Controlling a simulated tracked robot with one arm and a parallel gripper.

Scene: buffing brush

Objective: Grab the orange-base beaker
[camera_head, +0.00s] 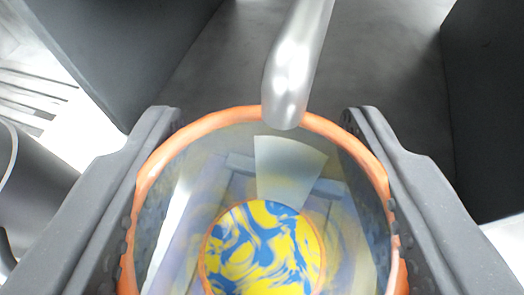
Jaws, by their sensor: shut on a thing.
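The beaker (350,195) is a clear glass vessel with an orange rim, seen from above and close up. Its bottom (262,245) shows a yellow and blue swirled pattern inside an orange ring. My gripper (262,190) has one finger on each side of the beaker, pressed against its wall, and is shut on it. The lower edge of the beaker is cut off by the picture.
A shiny metal rod (292,70) reaches down from the top to the beaker's far rim. Dark blocks stand at the upper left (125,45) and right (490,100). A grey rounded object (35,190) is at the left. A dark grey surface (385,60) lies behind.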

